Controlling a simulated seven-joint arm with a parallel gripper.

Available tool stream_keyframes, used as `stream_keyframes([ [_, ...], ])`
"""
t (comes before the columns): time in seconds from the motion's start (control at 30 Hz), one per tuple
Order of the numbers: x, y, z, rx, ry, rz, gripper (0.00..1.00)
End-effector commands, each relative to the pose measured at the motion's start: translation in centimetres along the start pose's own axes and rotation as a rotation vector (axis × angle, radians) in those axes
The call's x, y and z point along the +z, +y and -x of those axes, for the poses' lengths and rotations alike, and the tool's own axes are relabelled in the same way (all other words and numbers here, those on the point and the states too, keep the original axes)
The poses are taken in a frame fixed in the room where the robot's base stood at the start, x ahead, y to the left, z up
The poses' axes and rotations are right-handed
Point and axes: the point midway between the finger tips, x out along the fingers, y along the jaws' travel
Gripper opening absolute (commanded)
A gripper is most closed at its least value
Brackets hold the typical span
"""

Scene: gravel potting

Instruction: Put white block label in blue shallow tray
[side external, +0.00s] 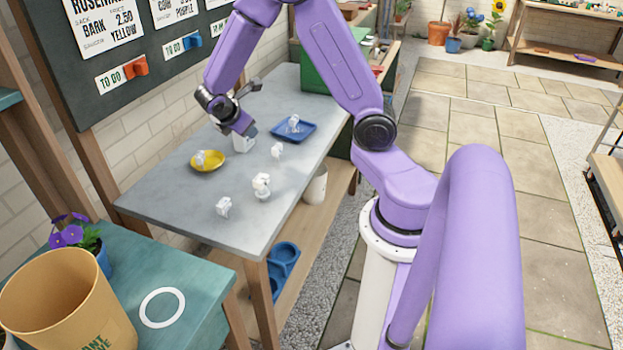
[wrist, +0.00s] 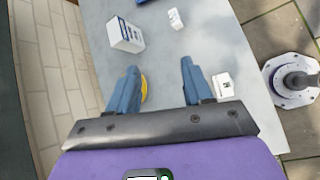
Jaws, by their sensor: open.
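Several small white blocks are in the side view: one at the table's front (side external: 223,206), a bigger one (side external: 262,185) right of it and one (side external: 277,150) nearer the tray. I cannot tell which is the label block. The blue shallow tray (side external: 283,133) lies further back with a white piece (side external: 294,121) in it; only its edge shows in the wrist view (wrist: 141,2). My gripper (side external: 246,131) is above the table by a white box (side external: 240,145). In the wrist view my gripper (wrist: 160,67) is open, with nothing visible between its fingers.
A yellow saucer (side external: 212,164) holding white pieces is left of the box; my left finger partly hides it in the wrist view (wrist: 145,90). The white box (wrist: 125,36) stands upright ahead. A green container (side external: 318,68) is at the back. The grey table (side external: 165,200) has clear space in front.

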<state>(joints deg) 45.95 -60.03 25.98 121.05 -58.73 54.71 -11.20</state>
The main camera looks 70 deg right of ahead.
Motion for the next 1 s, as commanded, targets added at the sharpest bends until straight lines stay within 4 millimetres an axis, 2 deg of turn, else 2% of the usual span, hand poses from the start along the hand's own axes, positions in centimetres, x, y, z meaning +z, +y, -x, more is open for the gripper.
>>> stream_keyframes([
  [0.03,-0.8,-1.2,2.5,0.002,0.055,-0.028,0.50],
  [0.2,-2.7,-7.0,9.5,-0.054,0.238,-0.110,0.50],
  [0.27,-3.1,-9.3,11.7,-0.085,0.305,-0.130,0.50],
  [0.4,-3.3,-15.3,16.0,-0.181,0.454,-0.153,0.50],
  [0.5,-2.8,-19.4,18.4,-0.262,0.544,-0.154,0.50],
  [0.6,-2.1,-22.7,20.0,-0.337,0.609,-0.146,0.50],
  [0.7,-1.5,-24.9,21.0,-0.393,0.649,-0.134,0.50],
  [0.8,-1.1,-26.1,21.5,-0.427,0.667,-0.129,0.50],
  [1.0,-1.0,-26.5,21.6,-0.437,0.671,-0.128,0.50],
])
